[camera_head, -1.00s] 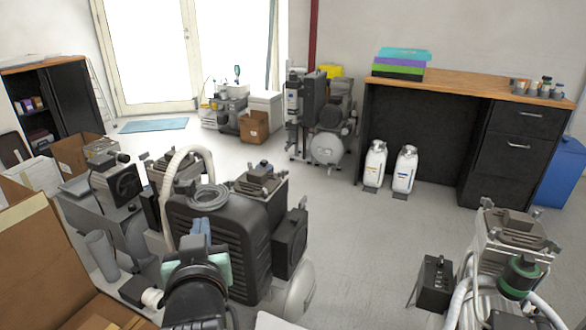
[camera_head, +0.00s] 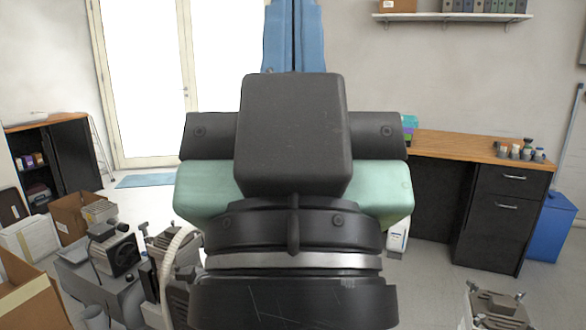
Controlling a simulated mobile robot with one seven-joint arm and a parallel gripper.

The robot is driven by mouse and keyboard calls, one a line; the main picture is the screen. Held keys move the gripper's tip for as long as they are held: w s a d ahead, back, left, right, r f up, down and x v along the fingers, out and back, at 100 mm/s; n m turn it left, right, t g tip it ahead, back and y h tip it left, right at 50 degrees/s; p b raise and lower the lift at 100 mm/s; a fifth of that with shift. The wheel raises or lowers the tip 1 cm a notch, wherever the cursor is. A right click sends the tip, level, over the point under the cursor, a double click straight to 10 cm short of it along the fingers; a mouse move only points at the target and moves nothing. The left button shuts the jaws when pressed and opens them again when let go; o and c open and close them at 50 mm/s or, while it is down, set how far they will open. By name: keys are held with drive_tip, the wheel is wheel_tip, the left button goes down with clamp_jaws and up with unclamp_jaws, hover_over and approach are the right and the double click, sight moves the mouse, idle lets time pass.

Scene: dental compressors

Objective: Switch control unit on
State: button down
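My gripper (camera_head: 293,40) is raised in the middle of the camera_head view, with its blue fingers pointing up past the top edge. The fingers lie side by side with only a thin dark line between them, so it looks shut, with nothing seen in it. The tips are at or beyond the picture's edge. No control unit can be clearly made out. My wrist and arm hide the middle of the room, including most of the compressors. Part of a grey compressor machine (camera_head: 115,250) shows at the lower left. The top of another compressor (camera_head: 495,303) shows at the lower right.
A black desk with a wooden top (camera_head: 460,147) stands at the right, beside a blue bin (camera_head: 553,230). A dark cabinet (camera_head: 62,165) and cardboard boxes (camera_head: 75,213) are at the left. A wall shelf (camera_head: 452,17) is at upper right.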

wheel_tip(320, 180, up, 12)
drive_tip(key=p, duration=0.9)
drive_tip(key=shift+f, duration=0.25)
